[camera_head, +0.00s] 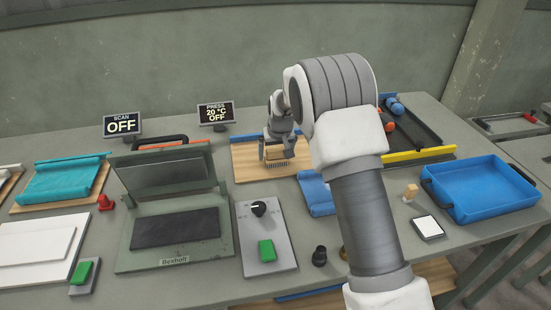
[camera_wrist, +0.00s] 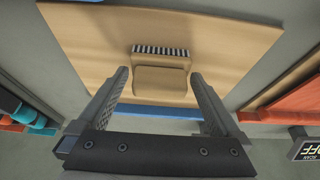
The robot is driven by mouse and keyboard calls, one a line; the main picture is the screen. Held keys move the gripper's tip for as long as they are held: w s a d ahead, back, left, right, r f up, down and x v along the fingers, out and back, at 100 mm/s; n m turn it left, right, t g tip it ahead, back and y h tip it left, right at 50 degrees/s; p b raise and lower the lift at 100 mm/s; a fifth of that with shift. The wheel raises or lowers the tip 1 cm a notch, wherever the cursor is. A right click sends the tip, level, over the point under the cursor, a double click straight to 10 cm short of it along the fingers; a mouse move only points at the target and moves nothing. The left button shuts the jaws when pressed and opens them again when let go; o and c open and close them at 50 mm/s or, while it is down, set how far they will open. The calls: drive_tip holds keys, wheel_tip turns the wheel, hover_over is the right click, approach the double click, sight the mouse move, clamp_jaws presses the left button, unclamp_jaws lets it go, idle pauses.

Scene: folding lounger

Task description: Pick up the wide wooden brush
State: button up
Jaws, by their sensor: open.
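The wide wooden brush (camera_wrist: 160,82) lies on a light wooden board in the wrist view, a tan block with a row of dark and pale bristles along its upper edge. My gripper (camera_wrist: 161,80) is open, with one finger on each side of the brush and visible gaps to it. The head view also shows my gripper (camera_head: 276,156) over the wooden board (camera_head: 247,167), with the brush (camera_head: 276,166) just beneath it and partly hidden by the fingers. I cannot tell the exact height of the fingertips above the board.
A heat press (camera_head: 172,220), a control box with a knob and green button (camera_head: 265,241), and two small displays (camera_head: 122,125) stand to the left. A blue tray (camera_head: 482,188) and a dark tray (camera_head: 415,127) are at the right.

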sight(276, 149)
drive_tip(key=shift+w+f, duration=0.1)
drive_tip(key=shift+f, duration=0.05)
drive_tip(key=shift+c, duration=0.3)
drive_tip(key=c, duration=1)
drive_tip(key=shift+c, duration=0.2)
drive_tip(key=shift+r, duration=0.2)
wheel_tip(276, 149, up, 4)
drive_tip(key=shift+r, duration=0.15)
drive_tip(key=s+d+r, duration=0.4)
drive_tip(key=d+r, duration=0.2)
drive_tip(key=d, duration=0.5)
drive_tip(key=shift+s+r, duration=0.15)
drive_tip(key=shift+r, duration=0.1)
